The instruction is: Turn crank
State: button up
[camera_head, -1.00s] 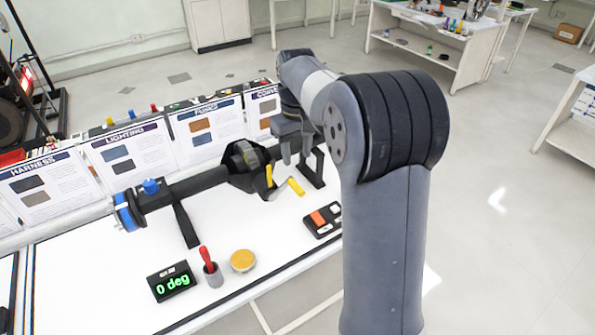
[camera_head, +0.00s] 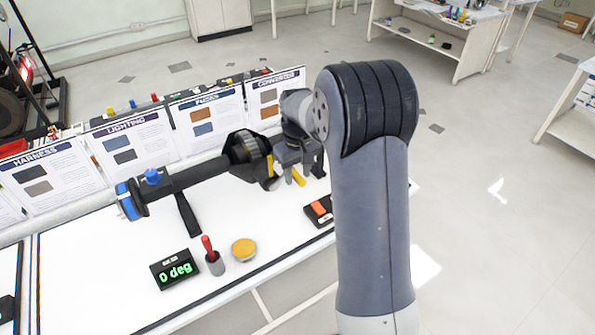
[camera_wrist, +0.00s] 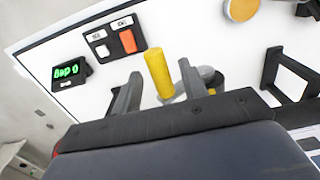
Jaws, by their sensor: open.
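The crank is part of a dark shaft rig (camera_head: 200,174) on the white bench, with a blue collar at its left end. Its yellow handle (camera_head: 299,178) sticks out at the right end, beside a yellow mark (camera_head: 270,166). My gripper (camera_head: 294,172) is at the handle. In the wrist view my gripper (camera_wrist: 157,85) is open, one finger on each side of the yellow handle (camera_wrist: 158,72). White gaps show between the handle and the fingers. The green readout (camera_head: 176,270) shows 0 deg. My arm hides part of the bench.
A switch box (camera_head: 319,211) with an orange rocker lies on the bench, also in the wrist view (camera_wrist: 114,39). A red stick in a grey holder (camera_head: 214,260) and a yellow disc (camera_head: 244,250) stand nearer. Sign boards (camera_head: 133,140) line the back. A readout shows upside down in the wrist view (camera_wrist: 69,72).

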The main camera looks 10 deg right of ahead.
jog(key=shift+c, duration=0.3)
grip_shut()
jog(key=shift+a, duration=0.1)
dwell(0.4)
jog(key=s+a+r+t+h+b, duration=0.2)
jog(key=a+t+h+b, duration=0.1)
jog(key=a+h+b, duration=0.3)
jog(key=shift+a+h+b, duration=0.35)
jog(key=shift+h+b, duration=0.9)
jog(key=shift+h, duration=1.05)
jog(key=shift+s+t, duration=0.1)
jog(key=shift+t, duration=0.2)
jog(key=shift+o, duration=0.3)
grip_release()
